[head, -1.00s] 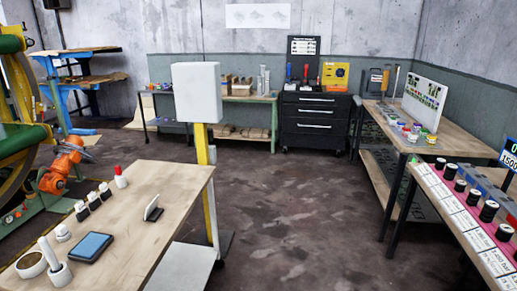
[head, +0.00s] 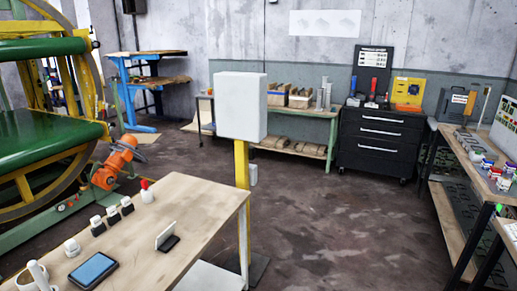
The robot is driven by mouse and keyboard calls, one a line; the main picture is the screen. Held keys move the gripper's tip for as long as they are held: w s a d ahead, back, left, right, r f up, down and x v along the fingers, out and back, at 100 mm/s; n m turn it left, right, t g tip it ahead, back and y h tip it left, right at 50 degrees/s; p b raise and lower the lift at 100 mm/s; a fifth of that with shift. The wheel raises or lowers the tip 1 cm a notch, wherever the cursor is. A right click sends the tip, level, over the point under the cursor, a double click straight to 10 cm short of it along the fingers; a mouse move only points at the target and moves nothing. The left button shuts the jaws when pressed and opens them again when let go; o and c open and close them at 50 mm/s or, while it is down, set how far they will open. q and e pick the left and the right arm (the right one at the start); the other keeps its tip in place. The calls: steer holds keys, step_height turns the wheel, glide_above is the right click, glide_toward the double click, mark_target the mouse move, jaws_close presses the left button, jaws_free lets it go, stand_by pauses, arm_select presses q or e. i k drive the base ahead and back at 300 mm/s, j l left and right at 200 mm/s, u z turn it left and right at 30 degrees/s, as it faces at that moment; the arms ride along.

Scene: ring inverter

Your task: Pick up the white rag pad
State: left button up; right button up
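I cannot clearly make out a white rag pad in the head view. Small white items stand on the wooden table (head: 205,205) at the lower left. Among them are a thin white upright piece (head: 165,233) on a dark base, a small round white item (head: 72,247), and several dark-bodied items with white tops (head: 112,215). A white bottle with a red cap (head: 147,192) stands at the far edge. A white cylindrical item (head: 38,272) is partly cut off at the lower left. Neither of my grippers is in view.
A tablet (head: 93,270) lies on the near table. A yellow post with a white box (head: 240,106) stands behind the table. An orange robot arm (head: 115,163) and a large green-yellow ring machine (head: 50,148) are at left. Open floor (head: 330,215) lies between the table and right-hand benches.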

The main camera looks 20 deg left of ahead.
mark_target(73, 250)
steer(key=i+u, duration=0.1)
steer(key=u, duration=0.35)
steer(key=i+u, duration=0.15)
steer(key=u, duration=0.35)
steer(key=i+l+u, duration=0.1)
steer(key=u, duration=0.35)
steer(key=i+l+u, duration=0.1)
steer(key=u, duration=0.4)
steer(key=i+u, duration=0.15)
steer(key=u, duration=0.3)
steer(key=i+u, duration=0.15)
steer(key=u, duration=0.3)
steer(key=i+l+u, duration=0.1)
steer(key=u, duration=0.35)
steer(key=i+l+u, duration=0.1)
steer(key=l+u, duration=0.15)
steer(key=u, duration=0.2)
